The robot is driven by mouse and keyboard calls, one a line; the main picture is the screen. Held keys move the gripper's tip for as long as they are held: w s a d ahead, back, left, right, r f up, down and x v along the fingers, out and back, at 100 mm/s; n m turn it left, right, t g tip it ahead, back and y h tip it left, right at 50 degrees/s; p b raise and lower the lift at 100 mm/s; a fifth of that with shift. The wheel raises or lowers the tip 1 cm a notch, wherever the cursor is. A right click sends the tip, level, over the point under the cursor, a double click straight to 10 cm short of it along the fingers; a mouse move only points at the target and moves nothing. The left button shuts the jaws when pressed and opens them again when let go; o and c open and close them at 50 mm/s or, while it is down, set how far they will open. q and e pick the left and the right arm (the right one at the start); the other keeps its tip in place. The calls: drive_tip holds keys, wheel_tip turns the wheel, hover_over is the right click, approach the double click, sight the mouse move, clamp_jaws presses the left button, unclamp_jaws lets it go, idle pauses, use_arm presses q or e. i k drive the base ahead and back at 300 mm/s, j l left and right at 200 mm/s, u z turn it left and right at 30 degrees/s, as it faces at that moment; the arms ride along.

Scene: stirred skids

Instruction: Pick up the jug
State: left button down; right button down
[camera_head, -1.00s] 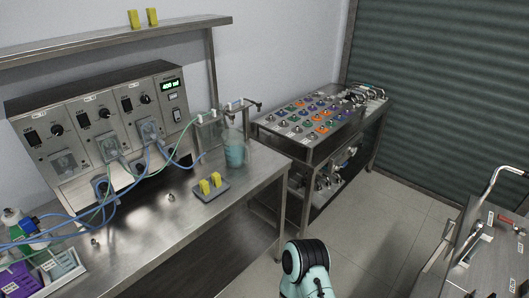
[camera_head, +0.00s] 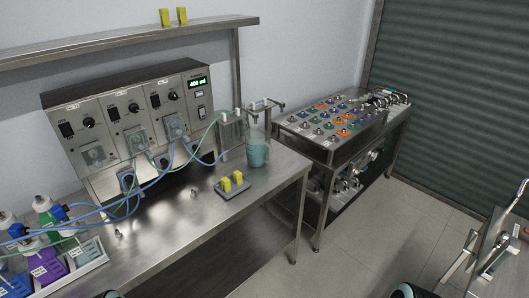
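The jug (camera_head: 257,150) is a clear vessel with blue-green liquid in its lower part. It stands upright on the steel bench (camera_head: 215,205), near the bench's right end, under a small metal outlet fixture (camera_head: 262,104). Neither of my grippers shows in the view. Only small dark and pale rounded parts of my own arms show at the bottom edge, well away from the jug.
A small tray with yellow blocks (camera_head: 232,184) sits just in front of the jug. A pump panel (camera_head: 130,125) with blue and green tubes stands behind left. Bottles in a rack (camera_head: 90,252) are at lower left. A trolley with coloured fittings (camera_head: 330,123) stands right, with open floor in front.

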sight(256, 143)
drive_tip(key=i+l+u, duration=0.55)
drive_tip(key=u, duration=0.2)
drive_tip(key=i+l+u, duration=0.35)
drive_tip(key=k+l, duration=0.05)
